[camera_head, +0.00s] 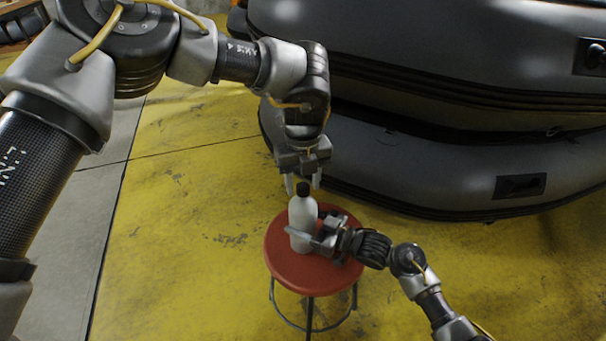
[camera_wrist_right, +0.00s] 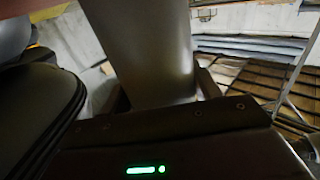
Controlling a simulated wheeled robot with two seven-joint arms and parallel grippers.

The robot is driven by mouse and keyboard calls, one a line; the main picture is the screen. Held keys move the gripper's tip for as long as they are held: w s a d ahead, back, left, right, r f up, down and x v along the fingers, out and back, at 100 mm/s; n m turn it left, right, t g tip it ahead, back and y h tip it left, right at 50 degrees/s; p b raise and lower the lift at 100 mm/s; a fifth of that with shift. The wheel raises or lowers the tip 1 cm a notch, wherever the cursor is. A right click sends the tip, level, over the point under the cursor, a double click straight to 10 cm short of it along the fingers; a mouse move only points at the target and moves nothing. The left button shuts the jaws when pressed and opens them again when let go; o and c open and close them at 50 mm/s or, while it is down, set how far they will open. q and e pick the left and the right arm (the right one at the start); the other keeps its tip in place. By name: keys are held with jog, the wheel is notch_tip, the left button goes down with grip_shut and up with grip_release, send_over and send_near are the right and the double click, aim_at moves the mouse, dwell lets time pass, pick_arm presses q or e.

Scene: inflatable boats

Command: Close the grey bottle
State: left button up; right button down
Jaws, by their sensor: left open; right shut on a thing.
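The grey bottle (camera_head: 302,218) stands upright on a red round stool (camera_head: 290,262). A black cap (camera_head: 303,189) sits at the top of its neck; I cannot tell whether it is tightened. My right gripper (camera_head: 308,236) is shut on the bottle's lower body from the right side. In the right wrist view the bottle (camera_wrist_right: 145,50) fills the middle between the fingers. My left gripper (camera_head: 303,184) is open, pointing down just above and around the cap's height. I cannot tell whether its fingers touch the cap.
Grey inflatable boats (camera_head: 440,170) are stacked behind and to the right of the stool, close to my left gripper. The yellow floor (camera_head: 190,230) is clear to the left of the stool.

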pick_arm(q)
grip_shut()
dwell(0.3)
jog(key=shift+o, duration=0.7)
grip_release()
notch_tip(320, 180, up, 12)
pick_arm(e)
jog(key=shift+c, duration=1.3)
grip_release()
